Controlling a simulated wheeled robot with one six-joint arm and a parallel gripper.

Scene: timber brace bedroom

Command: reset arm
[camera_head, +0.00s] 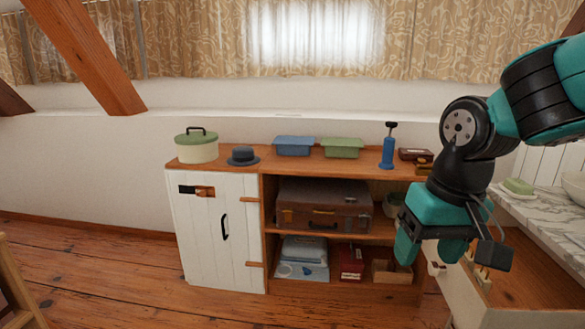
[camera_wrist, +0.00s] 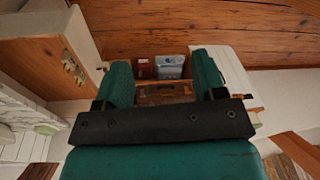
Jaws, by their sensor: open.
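My gripper (camera_head: 430,250) hangs on my bent teal and black arm at the right of the head view, in front of the right end of the wooden shelf unit (camera_head: 345,172). In the wrist view my gripper (camera_wrist: 164,78) has its two teal fingers spread wide apart. I see nothing held between them. Through the gap the wrist view shows the shelf unit upside down, with a brown suitcase (camera_wrist: 165,92) and a red box (camera_wrist: 146,67) well beyond the fingertips.
A marble counter (camera_head: 545,220) with a green block (camera_head: 518,186) stands close at the right, with an open drawer (camera_head: 535,280) below. The floor (camera_head: 120,265) at left is mostly clear.

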